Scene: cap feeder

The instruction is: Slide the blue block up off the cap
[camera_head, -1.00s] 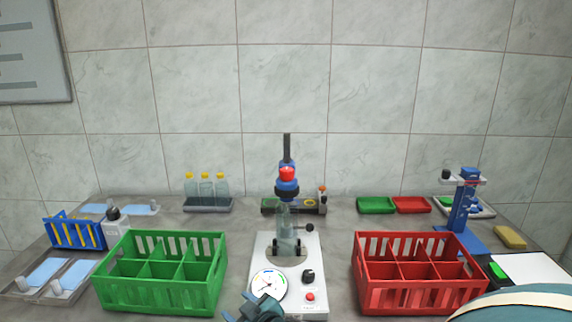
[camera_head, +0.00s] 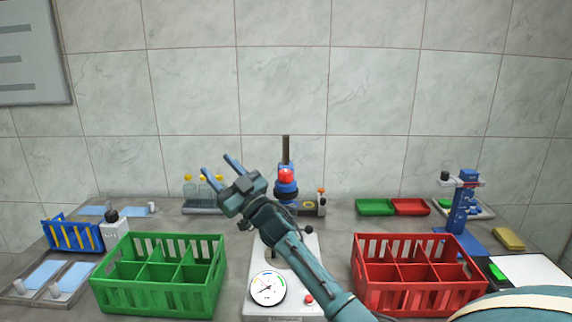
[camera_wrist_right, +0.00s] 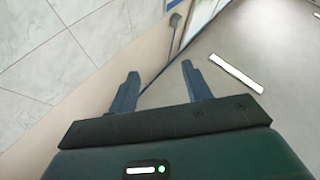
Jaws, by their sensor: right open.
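My right gripper (camera_head: 218,164) is raised in front of the back wall, left of the central machine, with its fingers apart and pointing up and left. The right wrist view shows the same fingers (camera_wrist_right: 158,72) spread with nothing between them. A blue stand (camera_head: 461,212) at the right has a small blue block-like part (camera_head: 468,174) at its top, beside a pale arm. A dark piece (camera_head: 445,176) is at the left end of that arm. I cannot tell which part is the cap. The gripper is far left of this stand. My left gripper is out of view.
The central machine has a blue head with a red dome (camera_head: 286,175) and a dial base (camera_head: 267,289). My arm crosses in front of it. A green crate (camera_head: 160,298) stands left, a red crate (camera_head: 420,296) right. Bottles (camera_head: 190,190) stand behind the gripper.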

